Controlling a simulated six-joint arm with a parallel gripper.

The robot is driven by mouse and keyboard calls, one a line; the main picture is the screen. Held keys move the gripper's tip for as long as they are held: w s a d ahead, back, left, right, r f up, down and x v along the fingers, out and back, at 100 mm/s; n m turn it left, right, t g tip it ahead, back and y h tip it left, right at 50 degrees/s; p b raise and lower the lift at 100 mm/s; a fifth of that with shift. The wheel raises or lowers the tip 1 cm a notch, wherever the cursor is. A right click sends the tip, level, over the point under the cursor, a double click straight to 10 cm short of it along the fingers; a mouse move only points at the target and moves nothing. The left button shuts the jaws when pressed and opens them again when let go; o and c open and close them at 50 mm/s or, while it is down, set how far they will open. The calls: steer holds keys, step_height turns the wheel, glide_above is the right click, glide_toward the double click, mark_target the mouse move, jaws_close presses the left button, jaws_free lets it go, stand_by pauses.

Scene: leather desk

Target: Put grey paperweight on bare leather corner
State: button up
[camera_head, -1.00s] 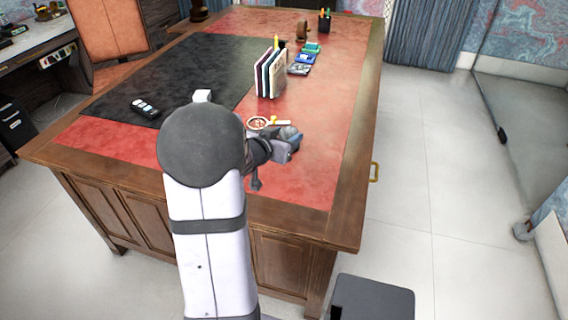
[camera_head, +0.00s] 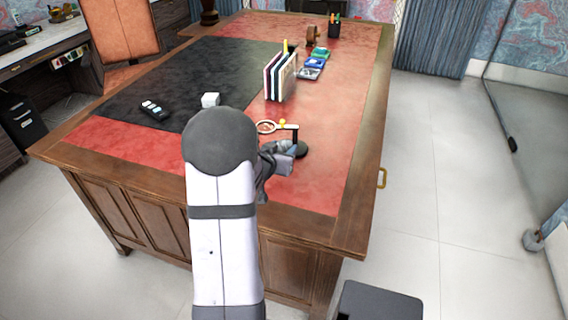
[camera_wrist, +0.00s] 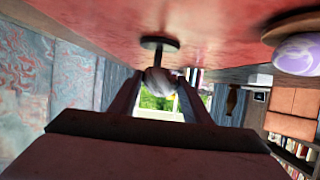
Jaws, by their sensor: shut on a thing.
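My gripper (camera_wrist: 158,88) is shut on the grey paperweight (camera_wrist: 158,78), a rounded pale grey thing between the fingertips in the wrist view. In the head view my gripper (camera_head: 280,158) is partly hidden by my arm, low over the red leather, and the paperweight cannot be made out clearly. The picture from the wrist is upside down, with the desk at the top. The bare leather corner (camera_head: 318,196) is the clear red front right part of the desk top, to the right of my gripper.
A dark stand with a round base (camera_head: 303,149) is close beside my gripper. A purple-white ball (camera_wrist: 298,54) shows in the wrist view.

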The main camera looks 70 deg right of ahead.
steer(key=shift+f, duration=3.05)
steer(key=shift+f, duration=0.15)
steer(key=o, duration=1.1)
steer(key=shift+o, duration=0.2)
steer(key=shift+a+r, duration=0.15)
steer(key=shift+r, duration=0.05)
steer(key=v, duration=1.1)
steer(key=shift+a+r+b, duration=0.1)
steer(key=shift+a+b, duration=0.25)
steer(key=shift+a, duration=0.05)
